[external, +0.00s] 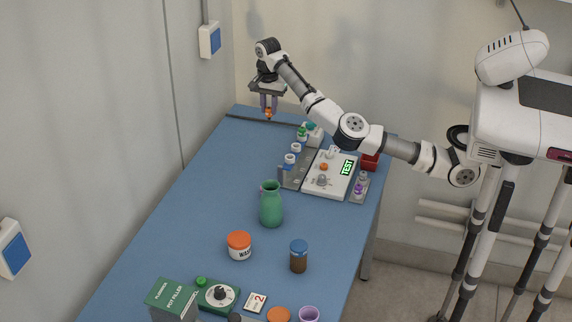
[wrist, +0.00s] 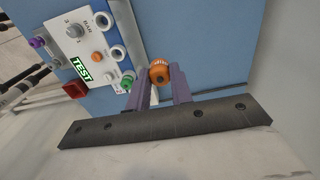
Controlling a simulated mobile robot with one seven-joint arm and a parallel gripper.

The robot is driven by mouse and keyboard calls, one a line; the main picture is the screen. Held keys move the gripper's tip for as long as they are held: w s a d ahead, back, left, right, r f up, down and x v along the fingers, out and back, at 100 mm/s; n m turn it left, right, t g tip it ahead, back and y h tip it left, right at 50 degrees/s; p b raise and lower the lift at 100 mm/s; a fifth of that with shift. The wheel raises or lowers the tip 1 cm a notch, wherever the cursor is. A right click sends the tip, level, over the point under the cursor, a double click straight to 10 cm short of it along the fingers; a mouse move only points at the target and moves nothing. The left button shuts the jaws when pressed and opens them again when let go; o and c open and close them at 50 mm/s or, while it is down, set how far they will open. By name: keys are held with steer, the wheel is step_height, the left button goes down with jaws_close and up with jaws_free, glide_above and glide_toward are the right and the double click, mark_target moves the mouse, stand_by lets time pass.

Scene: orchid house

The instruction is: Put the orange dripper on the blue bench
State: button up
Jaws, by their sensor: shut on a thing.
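My gripper (external: 268,103) is over the far left end of the blue bench (external: 215,190). It is shut on the orange dripper (external: 268,114), a small orange piece with a dark centre. In the wrist view the dripper (wrist: 160,74) sits between the two purple-grey fingertips (wrist: 155,84). The dripper looks held above the bench top; the exact gap is hard to tell. In the wrist view the bench (wrist: 205,45) lies beyond it.
A white panel with a green TEST display (external: 347,167) stands right of my gripper, beside a grey rack of vials (external: 296,170). A green vase (external: 271,206), an orange-lidded jar (external: 239,246) and a brown bottle (external: 299,258) stand nearer. The bench's left side is clear.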

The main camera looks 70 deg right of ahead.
step_height(320, 180, down, 19)
steer(key=shift+r, duration=0.1)
stand_by(0.3)
steer(key=shift+f, duration=0.2)
steer(key=o, duration=0.9)
steer(key=shift+o, duration=0.2)
step_height(320, 180, up, 12)
steer(key=shift+r+b, duration=0.2)
steer(key=shift+b, duration=0.1)
